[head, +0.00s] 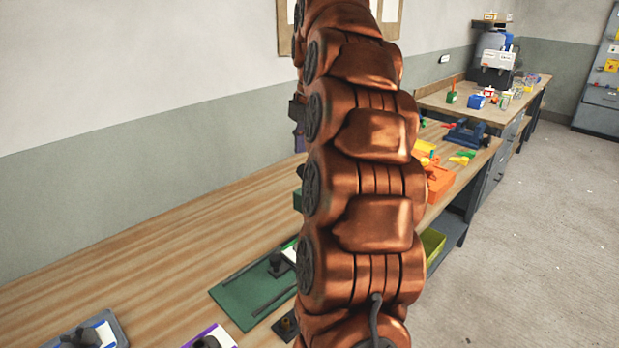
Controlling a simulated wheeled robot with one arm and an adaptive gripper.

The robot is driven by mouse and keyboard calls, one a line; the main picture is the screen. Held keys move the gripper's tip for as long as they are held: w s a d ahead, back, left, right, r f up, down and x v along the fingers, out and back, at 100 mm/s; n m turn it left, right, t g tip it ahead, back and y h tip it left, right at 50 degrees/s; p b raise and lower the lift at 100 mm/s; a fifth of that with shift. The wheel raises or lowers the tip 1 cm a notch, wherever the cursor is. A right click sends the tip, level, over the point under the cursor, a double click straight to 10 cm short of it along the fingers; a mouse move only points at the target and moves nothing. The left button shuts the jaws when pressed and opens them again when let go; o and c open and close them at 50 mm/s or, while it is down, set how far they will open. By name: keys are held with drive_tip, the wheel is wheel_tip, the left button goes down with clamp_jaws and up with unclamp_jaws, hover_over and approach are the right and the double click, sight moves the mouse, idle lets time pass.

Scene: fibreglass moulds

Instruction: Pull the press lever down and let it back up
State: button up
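I cannot make out the press or its lever for certain. My own copper-coloured arm fills the middle of the picture from top to bottom and hides much of the workbench behind it. A dark part (297,110) shows at the left edge of my arm, with a bit of purple below it; I cannot tell what it belongs to. My gripper is not in view.
The wooden workbench (150,250) runs from lower left to back right. A green plate with dark bars (236,303) and a grey tray (118,330) lie near its front. An orange bin (438,182) and a blue vise-like tool (466,135) stand further right. Floor at right is clear.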

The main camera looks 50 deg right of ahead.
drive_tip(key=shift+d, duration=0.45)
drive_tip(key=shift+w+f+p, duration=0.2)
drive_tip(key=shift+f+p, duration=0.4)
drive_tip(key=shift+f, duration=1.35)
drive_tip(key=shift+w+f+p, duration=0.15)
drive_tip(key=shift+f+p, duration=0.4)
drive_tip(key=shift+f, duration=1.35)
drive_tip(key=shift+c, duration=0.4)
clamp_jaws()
